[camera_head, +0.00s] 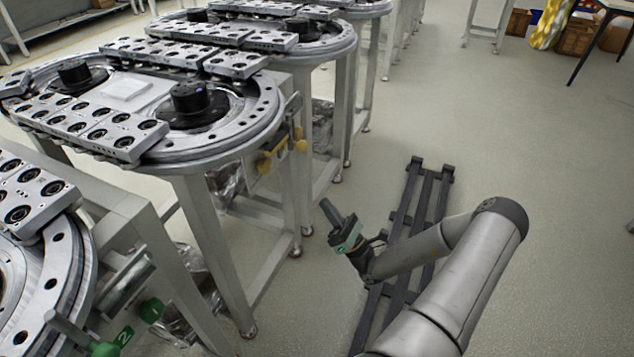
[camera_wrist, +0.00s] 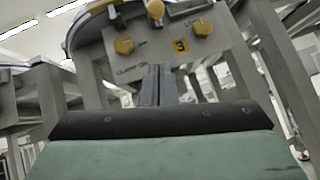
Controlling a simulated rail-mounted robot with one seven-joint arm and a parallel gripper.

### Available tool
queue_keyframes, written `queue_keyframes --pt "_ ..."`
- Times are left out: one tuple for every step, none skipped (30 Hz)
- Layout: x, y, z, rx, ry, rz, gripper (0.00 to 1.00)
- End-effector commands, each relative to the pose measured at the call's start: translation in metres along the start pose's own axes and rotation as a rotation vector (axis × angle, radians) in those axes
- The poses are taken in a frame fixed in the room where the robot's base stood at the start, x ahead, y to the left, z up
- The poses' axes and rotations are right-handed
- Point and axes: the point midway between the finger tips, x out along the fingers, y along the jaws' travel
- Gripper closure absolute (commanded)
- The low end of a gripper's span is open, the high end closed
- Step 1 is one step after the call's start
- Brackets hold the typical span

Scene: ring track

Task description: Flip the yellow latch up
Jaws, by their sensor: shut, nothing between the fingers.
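Yellow fittings sit under the rim of the middle ring track. In the head view, one yellow piece (camera_head: 264,165) is at the left of the bracket and another (camera_head: 300,140) at the right. In the wrist view, a grey panel (camera_wrist: 165,48) carries a left yellow knob (camera_wrist: 123,45), a right yellow knob (camera_wrist: 200,27) and a yellow handle (camera_wrist: 155,9) at the top edge. I cannot tell for certain which is the latch. My gripper (camera_head: 326,206) is shut and empty, apart from the fittings, to their lower right. Its fingers (camera_wrist: 158,72) point toward the panel.
Table legs (camera_head: 295,190) stand left of my gripper. Another track with a green handle (camera_head: 105,348) is at the lower left. My dark floor rail (camera_head: 405,225) runs beneath the arm. Open floor (camera_head: 540,170) lies to the right.

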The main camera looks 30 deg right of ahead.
Motion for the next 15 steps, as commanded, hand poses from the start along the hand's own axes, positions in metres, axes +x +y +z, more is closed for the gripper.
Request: queue_keyframes --pt "0.006 0.0 0.0 0.0 0.0 0.002 1.0" --pt "0.01 0.0 0.0 0.0 0.0 0.003 1.0" --pt "0.016 0.001 0.0 0.001 0.0 0.004 1.0" --pt "0.022 0.001 0.0 0.001 0.0 0.004 1.0" --pt "0.028 0.001 0.0 0.0 -0.001 0.005 1.0" --pt "0.037 0.001 -0.001 0.001 0.001 0.005 1.0" --pt "0.043 0.001 -0.001 0.001 0.0 0.005 1.0" --pt "0.05 0.002 -0.001 0.001 0.0 0.006 1.0" --pt "0.059 0.001 -0.001 0.0 0.0 0.005 1.0" --pt "0.065 0.001 -0.001 0.0 0.0 0.006 1.0" --pt "0.072 0.001 -0.001 0.001 0.001 0.005 1.0" --pt "0.08 0.001 -0.001 0.001 0.0 0.006 1.0" --pt "0.086 0.001 -0.001 0.0 0.0 0.005 1.0" --pt "0.092 0.001 -0.001 0.0 0.001 0.005 1.0" --pt "0.099 0.001 0.001 -0.001 0.0 0.004 1.0"
